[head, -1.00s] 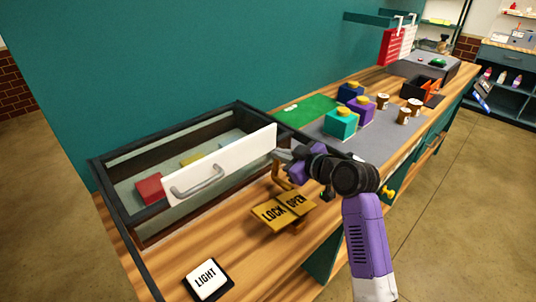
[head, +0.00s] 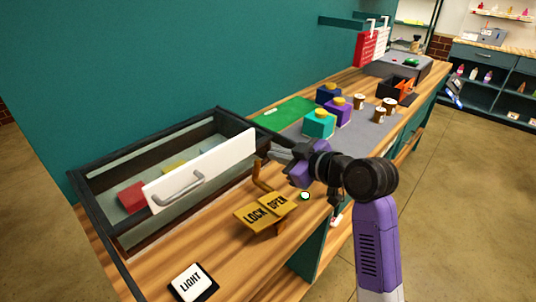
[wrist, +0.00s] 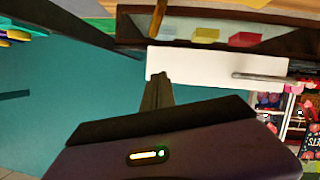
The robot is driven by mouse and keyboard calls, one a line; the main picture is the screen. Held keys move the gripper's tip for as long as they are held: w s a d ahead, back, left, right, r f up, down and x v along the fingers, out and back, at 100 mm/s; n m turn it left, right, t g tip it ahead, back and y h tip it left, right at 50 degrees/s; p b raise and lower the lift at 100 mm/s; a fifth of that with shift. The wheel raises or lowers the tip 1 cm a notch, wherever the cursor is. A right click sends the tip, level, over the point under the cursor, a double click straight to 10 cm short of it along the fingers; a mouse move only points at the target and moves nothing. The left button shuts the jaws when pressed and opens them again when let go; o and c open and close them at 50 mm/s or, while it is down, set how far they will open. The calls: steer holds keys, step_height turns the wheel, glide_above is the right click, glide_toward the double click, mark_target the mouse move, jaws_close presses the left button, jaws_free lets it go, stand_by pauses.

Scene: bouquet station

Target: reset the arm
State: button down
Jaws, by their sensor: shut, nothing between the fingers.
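My gripper (head: 281,153) is shut and empty. In the head view it is raised over the counter, to the right of the white drawer front. The arm bends at the dark elbow on the right of the picture. In the wrist view the closed fingers (wrist: 157,90) point toward the white panel (wrist: 215,66), which also shows in the head view (head: 215,165) with its grey handle. I cannot tell from the wrist view how far the fingertips are from the panel.
A dark-framed glass case (head: 150,147) holds red and yellow blocks. A yellow LOCK/OPEN sign (head: 262,212) with a lever and a LIGHT button (head: 193,282) are on the wooden counter. Teal (head: 318,124), purple and blue boxes and several cups stand on the grey mat farther back.

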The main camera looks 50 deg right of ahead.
steer(key=shift+s+r, duration=0.15)
steer(key=shift+s, duration=0.2)
stand_by(0.4)
steer(key=d+r+m+t+h, duration=0.3)
steer(key=r+m+h, duration=0.1)
steer(key=r, duration=0.1)
steer(key=s+a+f+y, duration=0.1)
steer(key=s+a+f, duration=0.4)
steer(key=s+a, duration=0.3)
steer(key=s+a+f+g+y, duration=0.1)
steer(key=s+a+f, duration=0.5)
steer(key=s, duration=0.8)
steer(key=s+a+f+n+g+y, duration=0.1)
steer(key=s+a+f+y, duration=0.2)
steer(key=s+a, duration=0.7)
step_height(320, 180, down, 3)
steer(key=shift+s+a+r, duration=0.2)
steer(key=shift+s+a, duration=0.2)
steer(key=shift+a, duration=0.05)
